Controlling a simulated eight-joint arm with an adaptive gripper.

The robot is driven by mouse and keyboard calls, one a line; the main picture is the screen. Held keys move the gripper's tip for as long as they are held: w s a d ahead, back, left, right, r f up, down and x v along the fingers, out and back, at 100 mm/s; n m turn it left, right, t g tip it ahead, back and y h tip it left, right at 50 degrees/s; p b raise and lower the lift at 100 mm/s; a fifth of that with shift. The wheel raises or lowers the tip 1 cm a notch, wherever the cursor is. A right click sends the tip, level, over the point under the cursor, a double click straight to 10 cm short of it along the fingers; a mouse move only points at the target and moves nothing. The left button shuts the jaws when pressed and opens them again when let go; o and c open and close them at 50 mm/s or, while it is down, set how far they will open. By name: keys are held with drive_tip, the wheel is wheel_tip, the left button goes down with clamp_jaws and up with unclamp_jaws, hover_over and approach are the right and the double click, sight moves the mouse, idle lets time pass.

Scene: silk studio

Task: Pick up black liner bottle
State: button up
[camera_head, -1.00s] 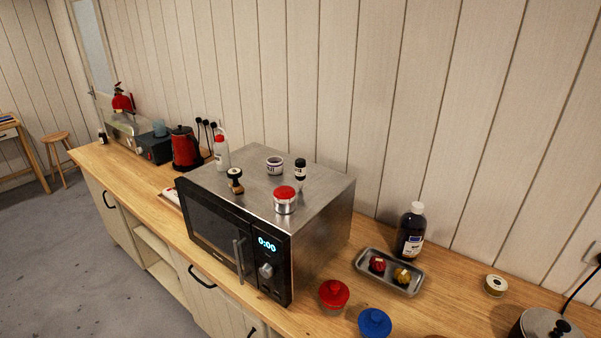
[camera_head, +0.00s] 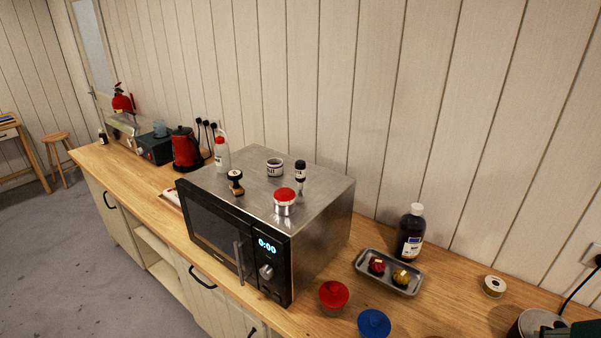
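Several bottles are in view, and no readable label tells me for sure which is the black liner bottle. A small white bottle with a black cap and dark band (camera_head: 300,171) stands upright on top of the microwave, near its back edge. A larger dark bottle with a white cap and pale label (camera_head: 411,236) stands upright on the counter near the wall. A tiny dark bottle (camera_head: 102,138) stands at the far left end of the counter. A dark greenish shape, perhaps part of my arm, shows at the bottom right corner; no gripper fingers can be made out.

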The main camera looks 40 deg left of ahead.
drive_tip(key=w+a+r+n+g+p, duration=0.2)
drive_tip(key=w+a+r+n+p, duration=0.15)
drive_tip(key=w+a+r, duration=0.9)
drive_tip(key=n+g+p, duration=0.4)
drive_tip(key=n+p, duration=0.1)
drive_tip(key=n, duration=0.5)
approach(300, 162)
drive_tip(key=shift+m+h, duration=0.25)
drive_tip(key=shift+h, duration=0.05)
drive_tip(key=f, duration=0.6)
drive_tip(key=shift+w, duration=0.3)
drive_tip(key=shift+s+a, duration=0.15)
drive_tip(key=shift+a, duration=0.2)
drive_tip(key=shift+f, duration=0.1)
drive_tip(key=shift+f, duration=1.25)
